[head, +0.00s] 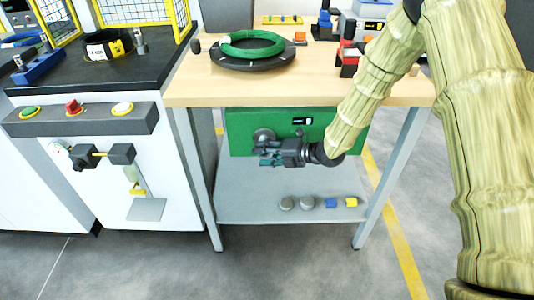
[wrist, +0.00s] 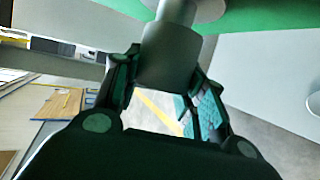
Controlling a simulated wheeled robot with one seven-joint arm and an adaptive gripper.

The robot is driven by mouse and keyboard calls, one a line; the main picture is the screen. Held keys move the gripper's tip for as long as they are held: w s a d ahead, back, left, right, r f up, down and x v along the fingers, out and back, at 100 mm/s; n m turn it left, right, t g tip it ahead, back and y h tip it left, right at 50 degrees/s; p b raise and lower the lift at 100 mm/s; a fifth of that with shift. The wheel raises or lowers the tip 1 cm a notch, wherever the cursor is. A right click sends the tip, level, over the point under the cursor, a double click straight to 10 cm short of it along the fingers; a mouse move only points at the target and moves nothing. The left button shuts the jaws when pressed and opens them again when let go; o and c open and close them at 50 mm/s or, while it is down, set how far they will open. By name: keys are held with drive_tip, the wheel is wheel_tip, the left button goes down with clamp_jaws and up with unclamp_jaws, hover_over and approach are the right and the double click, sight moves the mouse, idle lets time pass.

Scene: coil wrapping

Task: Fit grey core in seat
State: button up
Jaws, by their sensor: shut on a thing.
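In the wrist view, the two fingers of my gripper (wrist: 166,76) are closed on either side of a grey cylinder (wrist: 169,52), which looks like the grey core. A narrower grey stem (wrist: 176,12) runs from its far end towards a round pale grey flange (wrist: 208,8) by the green panel. In the head view, my gripper (head: 268,156) is below the tabletop, in front of the green panel (head: 340,118). A round grey fitting (head: 263,135) shows just above the fingers. The held core is hard to make out there, and I cannot tell whether it touches the fitting.
The wooden tabletop (head: 200,88) overhangs my gripper and carries a green coil (head: 252,43) on a black disc. A table leg (head: 197,180) stands to the left.

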drive_tip(key=shift+w+r, duration=0.95)
drive_tip(key=shift+w, duration=0.1)
drive_tip(key=o, duration=1.3)
drive_tip(key=shift+a, duration=0.1)
drive_tip(key=shift+r, duration=0.1)
drive_tip(key=shift+s+d+r, duration=0.15)
drive_tip(key=shift+s+d, duration=0.65)
drive_tip(key=shift+d, duration=0.4)
drive_tip(key=shift+s+d+r, duration=0.1)
drive_tip(key=shift+s+d, duration=0.65)
drive_tip(key=shift+d, duration=0.5)
drive_tip(key=shift+s+d+r, duration=0.15)
drive_tip(key=shift+s+d, duration=0.65)
drive_tip(key=shift+d, duration=0.4)
